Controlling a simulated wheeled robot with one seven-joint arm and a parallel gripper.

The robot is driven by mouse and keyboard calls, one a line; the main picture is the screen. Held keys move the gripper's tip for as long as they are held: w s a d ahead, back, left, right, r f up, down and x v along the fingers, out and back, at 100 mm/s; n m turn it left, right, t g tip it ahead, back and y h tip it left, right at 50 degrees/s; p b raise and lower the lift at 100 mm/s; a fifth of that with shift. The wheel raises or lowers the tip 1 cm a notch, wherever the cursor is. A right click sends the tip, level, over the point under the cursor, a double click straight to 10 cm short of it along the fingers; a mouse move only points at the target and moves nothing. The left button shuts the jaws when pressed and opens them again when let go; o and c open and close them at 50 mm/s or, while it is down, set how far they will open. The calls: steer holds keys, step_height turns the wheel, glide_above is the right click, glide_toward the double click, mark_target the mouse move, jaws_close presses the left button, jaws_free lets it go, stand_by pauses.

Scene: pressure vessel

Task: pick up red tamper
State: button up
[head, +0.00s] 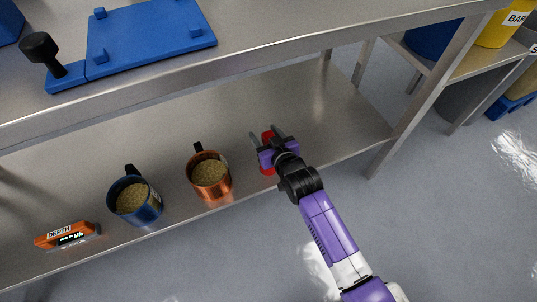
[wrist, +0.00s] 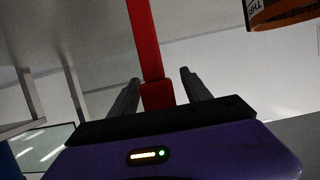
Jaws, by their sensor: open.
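The red tamper (head: 267,137) is on the lower steel shelf, to the right of the copper mug, partly hidden by my gripper. In the wrist view the tamper (wrist: 146,40) shows as a long red bar with a red block at its lower end, between the fingers as seen. My gripper (head: 263,132) is open, with one finger on either side of the red tamper in the head view. In the wrist view, gaps show between the red part and both fingers of my gripper (wrist: 160,78). Contact cannot be seen.
A copper mug (head: 204,187) and a blue mug (head: 150,212), both with brown grains, stand on the lower shelf (head: 330,115). An orange depth gauge (head: 55,238) lies further left. The upper shelf holds a blue plate (head: 150,35). A table leg (head: 420,100) stands at right.

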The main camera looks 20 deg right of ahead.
steer(key=shift+c, duration=0.3)
jaws_close()
steer(key=shift+r, duration=0.1)
stand_by(1.0)
